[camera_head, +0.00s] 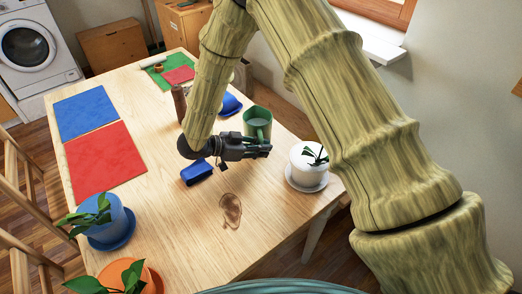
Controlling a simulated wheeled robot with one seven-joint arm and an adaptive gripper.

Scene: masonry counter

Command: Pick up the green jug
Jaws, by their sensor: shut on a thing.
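The green jug (257,121) stands upright near the right edge of the wooden table, its open top facing up. My gripper (262,151) is at the near side of the jug, low against its body, and is shut on it. The jug's lower part is partly hidden behind the fingers. I cannot tell whether the jug's base touches the table.
A white pot (308,176) with a plant stands close right of the jug. A blue object (197,171) lies to the left of my gripper, and another blue thing (230,104) and a brown bottle (179,102) stand behind. The table's front middle (190,245) is mostly clear.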

